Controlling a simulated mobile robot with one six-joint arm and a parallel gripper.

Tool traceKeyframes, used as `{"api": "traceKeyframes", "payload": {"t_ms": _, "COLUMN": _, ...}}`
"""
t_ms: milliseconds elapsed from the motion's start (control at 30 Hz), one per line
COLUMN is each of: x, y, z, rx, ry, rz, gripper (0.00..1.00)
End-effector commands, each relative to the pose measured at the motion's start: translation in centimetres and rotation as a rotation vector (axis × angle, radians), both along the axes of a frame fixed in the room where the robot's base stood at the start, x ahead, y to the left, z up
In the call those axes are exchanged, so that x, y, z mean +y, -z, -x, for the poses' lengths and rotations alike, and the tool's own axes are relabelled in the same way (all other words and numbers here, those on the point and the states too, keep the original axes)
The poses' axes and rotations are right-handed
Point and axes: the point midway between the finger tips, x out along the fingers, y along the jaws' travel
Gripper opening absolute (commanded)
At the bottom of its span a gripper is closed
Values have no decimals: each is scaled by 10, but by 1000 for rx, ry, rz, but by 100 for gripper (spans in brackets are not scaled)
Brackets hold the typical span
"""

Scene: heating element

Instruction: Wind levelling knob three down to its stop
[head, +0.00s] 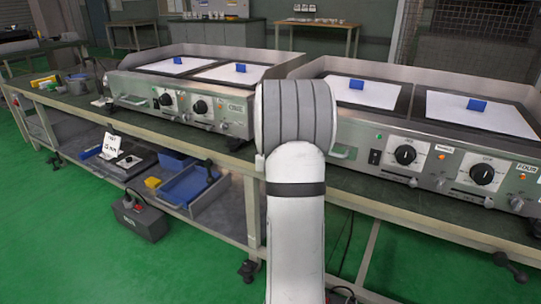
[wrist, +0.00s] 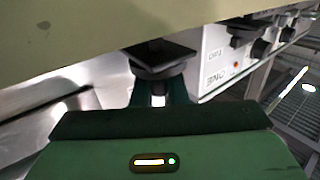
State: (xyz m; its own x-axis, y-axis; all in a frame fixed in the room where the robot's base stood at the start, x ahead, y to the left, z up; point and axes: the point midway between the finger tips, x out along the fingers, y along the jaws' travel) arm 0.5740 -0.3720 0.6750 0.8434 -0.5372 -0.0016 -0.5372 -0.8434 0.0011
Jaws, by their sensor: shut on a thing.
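My gripper (wrist: 160,72) shows in the wrist view as a green body with dark fingers reaching toward the top. It is shut on a black flared part at its tips, close to the front panel of a griddle. This part looks like a levelling knob, but the fingers cover much of it and I cannot read its number. In the head view my own white arm hides the gripper and the held part. The right griddle (head: 440,158) and left griddle (head: 215,105) stand on the bench, with small knobs low on their fronts.
A pale bench surface (wrist: 60,40) fills the top of the wrist view, close to the gripper. Larger black dials (head: 405,154) sit on the right griddle's front. In the head view, a blue tray (head: 190,187) and a grey box (head: 140,220) are below the bench.

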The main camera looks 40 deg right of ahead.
Motion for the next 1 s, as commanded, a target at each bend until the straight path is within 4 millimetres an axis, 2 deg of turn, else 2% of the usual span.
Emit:
{"api": "traceKeyframes", "payload": {"t_ms": 367, "x": -2, "y": 0, "z": 1, "rx": 0, "ry": -113, "rz": 0, "gripper": 0}}
{"api": "traceKeyframes", "payload": {"t_ms": 833, "x": -2, "y": -2, "z": 1, "rx": -2, "ry": -124, "rz": 0, "gripper": 0}}
{"api": "traceKeyframes", "payload": {"t_ms": 867, "x": -2, "y": -2, "z": 1, "rx": -3, "ry": -124, "rz": 1, "gripper": 14}}
{"api": "traceKeyframes", "payload": {"t_ms": 1000, "x": -2, "y": -2, "z": 0, "rx": -2, "ry": -125, "rz": 0, "gripper": 26}}
